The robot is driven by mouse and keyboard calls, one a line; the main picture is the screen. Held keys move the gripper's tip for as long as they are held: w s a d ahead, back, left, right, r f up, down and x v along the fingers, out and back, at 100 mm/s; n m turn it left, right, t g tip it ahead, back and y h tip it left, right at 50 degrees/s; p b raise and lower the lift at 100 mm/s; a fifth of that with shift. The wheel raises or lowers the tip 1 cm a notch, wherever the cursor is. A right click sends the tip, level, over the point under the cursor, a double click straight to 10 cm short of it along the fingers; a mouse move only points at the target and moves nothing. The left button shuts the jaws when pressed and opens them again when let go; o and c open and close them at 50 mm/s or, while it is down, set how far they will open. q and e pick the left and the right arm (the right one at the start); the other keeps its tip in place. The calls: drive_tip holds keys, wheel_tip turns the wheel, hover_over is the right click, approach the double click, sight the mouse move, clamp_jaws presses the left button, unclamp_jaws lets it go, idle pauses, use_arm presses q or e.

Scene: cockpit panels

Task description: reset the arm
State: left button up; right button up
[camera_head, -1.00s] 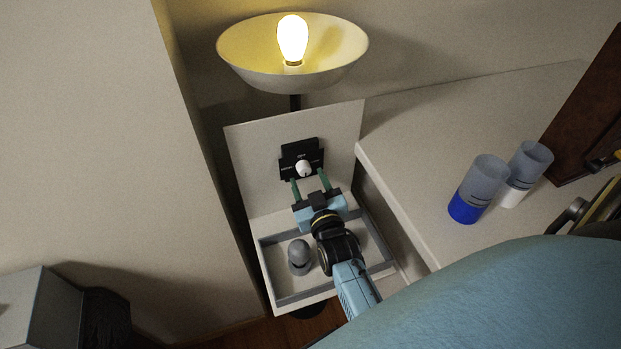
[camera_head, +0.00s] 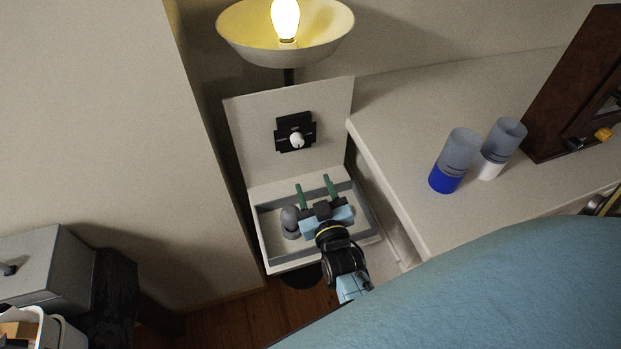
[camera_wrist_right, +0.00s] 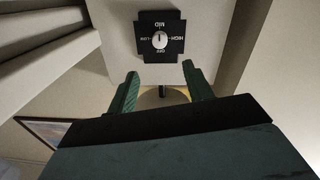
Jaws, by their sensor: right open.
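My right gripper (camera_head: 316,191) is open and empty in the head view, its green fingers over the tray in front of the upright white panel. A black dial plate with a white knob (camera_head: 296,139) is on that panel (camera_head: 250,120); the gripper is apart from it. In the right wrist view, the knob (camera_wrist_right: 160,40) sits amid labels that include MID, HIGH, LOW and OFF, beyond the open fingers (camera_wrist_right: 160,88). The lamp bulb (camera_head: 285,18) above the panel is lit. My left gripper is not in view.
A grey rounded object (camera_head: 290,220) stands in the tray (camera_head: 262,226), close left of the right gripper. Two cups, one blue-based (camera_head: 455,160) and one white-based (camera_head: 502,148), stand on the counter (camera_head: 400,120) at right. A grey box (camera_head: 50,265) is at lower left.

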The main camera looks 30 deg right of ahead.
drive_tip(key=s+a+r+n+g+y, duration=0.1)
drive_tip(key=s+g+y, duration=0.1)
drive_tip(key=s+g, duration=0.7)
drive_tip(key=s+a+n+g+y, duration=0.1)
drive_tip(key=s+n+g+y, duration=0.3)
drive_tip(key=s, duration=0.8)
wheel_tip(320, 180, down, 29)
drive_tip(key=s+m+g+h+b, duration=0.1)
drive_tip(key=s+m+g+b, duration=0.1)
drive_tip(key=b, duration=0.4)
drive_tip(key=s+d+f+b, duration=0.1)
drive_tip(key=s+f+b, duration=0.1)
drive_tip(key=s+f, duration=0.6)
drive_tip(key=s+d+f+g+b, duration=0.1)
drive_tip(key=s+d+f+b, duration=0.1)
drive_tip(key=s+f, duration=0.6)
wheel_tip(320, 180, down, 5)
drive_tip(key=shift+r+h+b, duration=0.1)
drive_tip(key=shift+h+b, duration=0.2)
